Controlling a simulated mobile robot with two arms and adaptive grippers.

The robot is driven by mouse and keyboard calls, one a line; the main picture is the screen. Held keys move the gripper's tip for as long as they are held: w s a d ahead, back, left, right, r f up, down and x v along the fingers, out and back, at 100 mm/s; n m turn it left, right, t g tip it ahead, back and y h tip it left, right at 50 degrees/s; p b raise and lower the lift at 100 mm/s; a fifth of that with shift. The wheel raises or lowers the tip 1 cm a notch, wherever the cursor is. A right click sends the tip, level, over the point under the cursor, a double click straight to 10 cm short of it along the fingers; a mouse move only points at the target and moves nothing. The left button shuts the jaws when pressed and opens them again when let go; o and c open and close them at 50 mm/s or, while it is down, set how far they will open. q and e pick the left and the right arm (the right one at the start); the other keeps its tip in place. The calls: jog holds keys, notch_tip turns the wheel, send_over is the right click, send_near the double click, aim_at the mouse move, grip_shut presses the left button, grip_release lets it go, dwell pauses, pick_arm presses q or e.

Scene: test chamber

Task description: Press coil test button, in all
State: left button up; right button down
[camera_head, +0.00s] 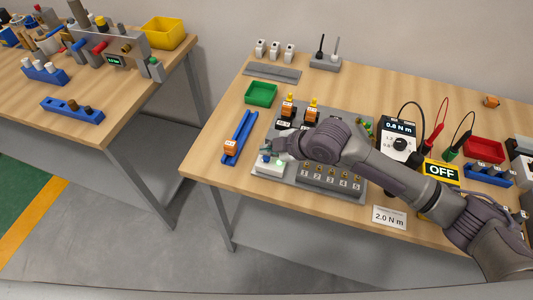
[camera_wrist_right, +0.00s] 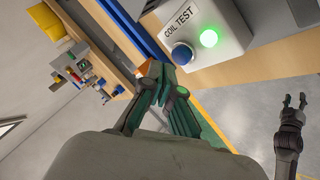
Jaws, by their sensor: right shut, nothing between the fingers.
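The coil test box is a light box (camera_head: 268,168) at the front left of the test board in the head view. In the right wrist view the box (camera_wrist_right: 232,40) shows its COIL TEST label, a blue button (camera_wrist_right: 183,54) and a lit green lamp (camera_wrist_right: 209,38). My right gripper (camera_head: 267,150) is shut and empty, over the box's button end. In the right wrist view its fingertips (camera_wrist_right: 168,80) are close beside the blue button; I cannot tell whether they touch it. My left gripper (camera_wrist_right: 292,100) shows at the right of the wrist view, fingers apart, away from the box.
A blue rail (camera_head: 238,135) with an orange part and a green tray (camera_head: 261,94) lie left of the board. Numbered sockets (camera_head: 330,179) are right of the box. A meter (camera_head: 400,140) and an OFF sign (camera_head: 440,171) stand further right, near my right arm.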

aim_at(268, 158)
jog(key=shift+r, duration=0.1)
notch_tip(268, 158, up, 5)
jog(key=p, duration=0.5)
dwell(0.4)
dwell(0.4)
